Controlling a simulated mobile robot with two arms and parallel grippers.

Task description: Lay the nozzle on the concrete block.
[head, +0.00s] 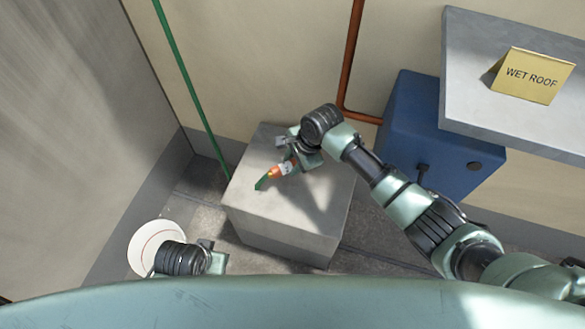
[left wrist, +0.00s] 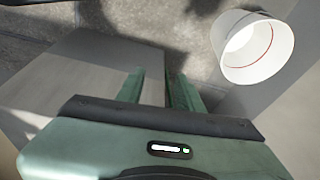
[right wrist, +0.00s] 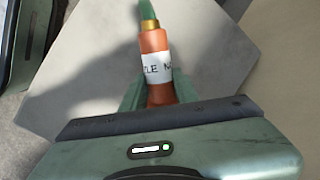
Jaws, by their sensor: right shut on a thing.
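The nozzle (head: 275,172) is orange with a white label, a brass collar and a green tip. My right gripper (head: 288,163) is shut on it, over the concrete block (head: 291,218). The nozzle also shows in the right wrist view (right wrist: 154,52), between the fingers, its green end pointing away from the gripper. I cannot tell whether it touches the block's top. The grey block also shows in the left wrist view (left wrist: 75,85). My left gripper (left wrist: 155,85) is open and empty, its fingers apart, low and left of the block in the head view.
A white bucket (head: 148,246) stands on the floor at left, beside my left gripper. A blue cabinet (head: 420,150) and a grey shelf (head: 490,110) with a yellow "WET ROOF" sign (head: 531,76) are at right. A green pipe (head: 190,85) and an orange pipe (head: 349,60) run along the wall.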

